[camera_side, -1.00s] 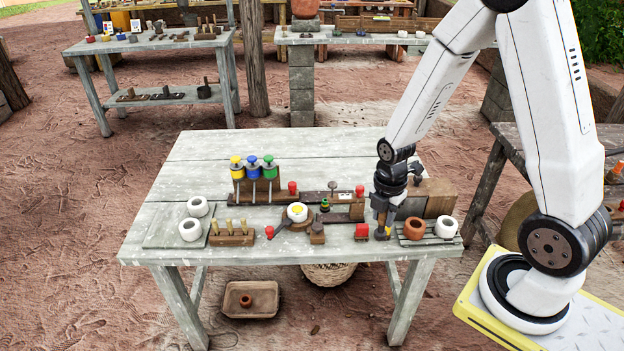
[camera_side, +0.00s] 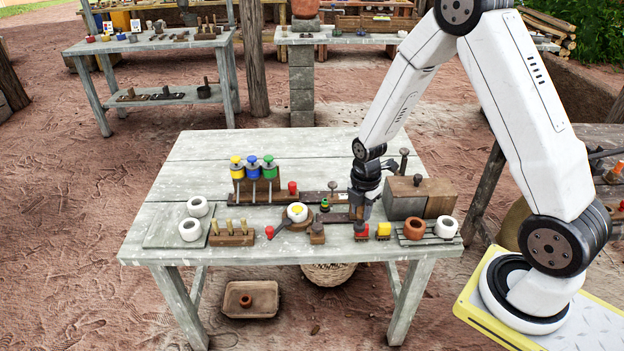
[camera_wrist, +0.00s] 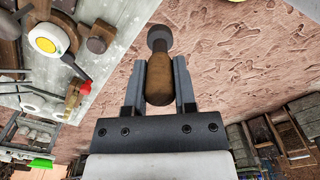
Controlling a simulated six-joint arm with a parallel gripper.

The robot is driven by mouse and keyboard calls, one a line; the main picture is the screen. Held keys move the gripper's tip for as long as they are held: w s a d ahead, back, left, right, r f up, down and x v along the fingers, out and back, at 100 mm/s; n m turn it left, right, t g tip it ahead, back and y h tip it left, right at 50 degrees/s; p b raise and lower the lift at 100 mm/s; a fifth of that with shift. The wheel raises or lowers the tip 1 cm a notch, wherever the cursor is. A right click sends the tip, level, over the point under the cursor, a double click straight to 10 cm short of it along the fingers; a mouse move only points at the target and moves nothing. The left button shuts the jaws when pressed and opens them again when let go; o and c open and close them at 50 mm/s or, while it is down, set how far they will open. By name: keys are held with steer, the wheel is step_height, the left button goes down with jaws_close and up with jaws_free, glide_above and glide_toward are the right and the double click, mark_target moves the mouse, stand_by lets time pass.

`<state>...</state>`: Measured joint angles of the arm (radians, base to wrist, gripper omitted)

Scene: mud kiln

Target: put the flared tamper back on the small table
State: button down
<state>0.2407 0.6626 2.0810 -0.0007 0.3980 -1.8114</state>
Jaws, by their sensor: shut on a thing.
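The tamper (camera_wrist: 159,75) has a brown wooden handle and a grey rounded end. In the wrist view it lies between the two fingers of my gripper (camera_wrist: 160,88), which is shut on it. In the side view my gripper (camera_side: 360,214) is over the front right part of the table, just behind a red block (camera_side: 361,231). The tamper is hard to make out there. A low dark wooden stand (camera_side: 337,217) is left of my gripper and partly hidden by it; I cannot tell surely whether it is the small table.
The table's (camera_side: 215,155) back is clear.

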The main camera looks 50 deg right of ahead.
steer(key=w+d+f, duration=0.1)
steer(key=w+f, duration=0.5)
stand_by(0.3)
steer(key=shift+f, duration=0.1)
steer(key=shift+w+d+f, duration=0.1)
steer(key=shift+w+f, duration=0.2)
steer(key=shift+f, duration=1.45)
steer(key=shift+f, duration=0.15)
steer(key=shift+c, duration=2.1)
jaws_free()
